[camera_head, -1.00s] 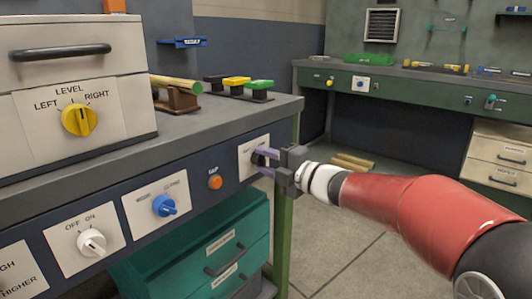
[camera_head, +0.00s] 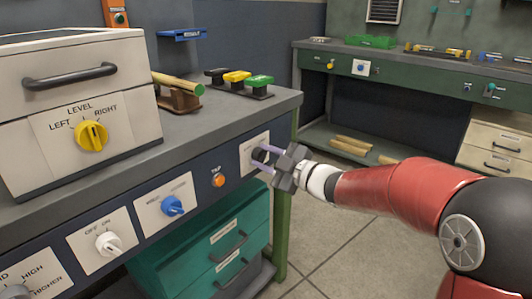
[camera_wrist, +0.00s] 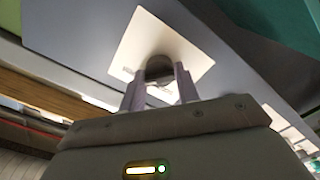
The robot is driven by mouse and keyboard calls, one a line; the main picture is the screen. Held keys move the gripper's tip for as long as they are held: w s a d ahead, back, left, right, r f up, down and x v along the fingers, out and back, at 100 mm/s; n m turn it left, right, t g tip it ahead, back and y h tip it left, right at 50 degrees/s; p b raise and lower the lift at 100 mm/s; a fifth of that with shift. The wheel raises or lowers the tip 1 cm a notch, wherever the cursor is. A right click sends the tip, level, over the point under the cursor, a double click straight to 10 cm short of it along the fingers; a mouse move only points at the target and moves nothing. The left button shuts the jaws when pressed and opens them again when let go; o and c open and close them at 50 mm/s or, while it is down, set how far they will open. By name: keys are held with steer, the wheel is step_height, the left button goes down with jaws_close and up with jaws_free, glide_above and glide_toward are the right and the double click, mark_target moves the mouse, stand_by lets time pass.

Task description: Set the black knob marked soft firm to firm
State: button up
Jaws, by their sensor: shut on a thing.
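The black knob (camera_head: 259,155) sits on a white plate (camera_head: 249,146) at the right end of the bench's front panel. It also shows in the wrist view (camera_wrist: 159,68), between my two fingers. My gripper (camera_head: 266,160) reaches in from the right and is shut on the knob, one finger on each side. The plate's lettering is too small and partly covered, so I cannot read the knob's setting.
Left along the same panel are an orange button (camera_head: 218,180), a blue knob (camera_head: 172,205) and a white knob (camera_head: 108,243). A teal drawer unit (camera_head: 215,240) stands under the bench. A green bench leg (camera_head: 282,215) is close below my gripper. Open floor lies to the right.

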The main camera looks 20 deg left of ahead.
steer(key=shift+m, duration=0.3)
steer(key=o, duration=1)
steer(key=shift+d, duration=0.1)
steer(key=v, duration=0.7)
steer(key=shift+s+d, duration=0.15)
steer(key=shift+d, duration=0.2)
